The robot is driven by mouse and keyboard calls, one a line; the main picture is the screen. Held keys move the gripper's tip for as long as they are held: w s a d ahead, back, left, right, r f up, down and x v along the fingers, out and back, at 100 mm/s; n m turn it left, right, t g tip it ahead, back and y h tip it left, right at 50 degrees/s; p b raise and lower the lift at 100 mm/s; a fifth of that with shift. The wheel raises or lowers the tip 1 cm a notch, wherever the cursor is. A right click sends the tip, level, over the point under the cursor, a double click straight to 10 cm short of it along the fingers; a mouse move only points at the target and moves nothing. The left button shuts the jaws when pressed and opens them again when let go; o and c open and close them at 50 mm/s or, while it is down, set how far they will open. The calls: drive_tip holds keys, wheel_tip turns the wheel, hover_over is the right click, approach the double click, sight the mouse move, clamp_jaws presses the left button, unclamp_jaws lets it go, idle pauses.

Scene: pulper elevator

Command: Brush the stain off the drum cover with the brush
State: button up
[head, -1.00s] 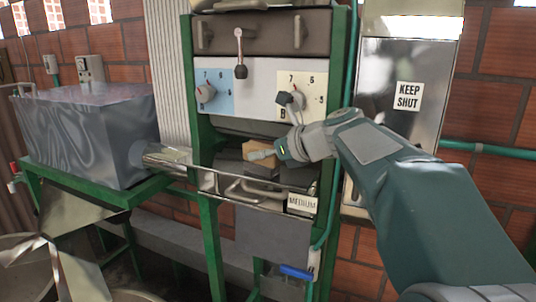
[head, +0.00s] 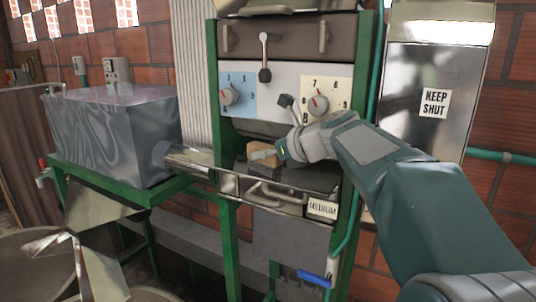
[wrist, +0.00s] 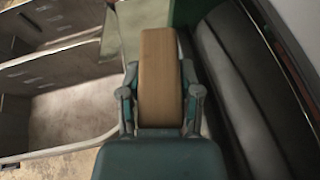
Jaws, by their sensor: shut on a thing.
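My gripper (head: 274,152) is shut on the brush, a tan wooden block (head: 262,157), in front of the machine's opening under the dial panel. In the wrist view the brush (wrist: 160,75) stands between the two fingers of my gripper (wrist: 160,105), its plain wooden side towards the camera. No bristles show. A dark, rounded, ribbed surface (wrist: 238,75) lies right of the brush in the wrist view; it may be the drum cover. Dark parts (head: 305,178) also show behind my gripper in the head view. I cannot make out the stain or any contact.
The dial panel (head: 285,92) with its levers is just above my gripper. A metal chute (head: 205,165) and green frame posts (head: 230,250) stand close by. A grey metal tank (head: 115,135) is at left, a steel cabinet (head: 425,90) marked KEEP SHUT at right.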

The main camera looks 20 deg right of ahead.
drive_tip(key=shift+w+d, duration=0.35)
drive_tip(key=shift+w, duration=0.05)
drive_tip(key=shift+w+d+f, duration=0.1)
drive_tip(key=shift+w+d, duration=0.35)
drive_tip(key=shift+s+d, duration=0.9)
drive_tip(key=shift+s, duration=0.05)
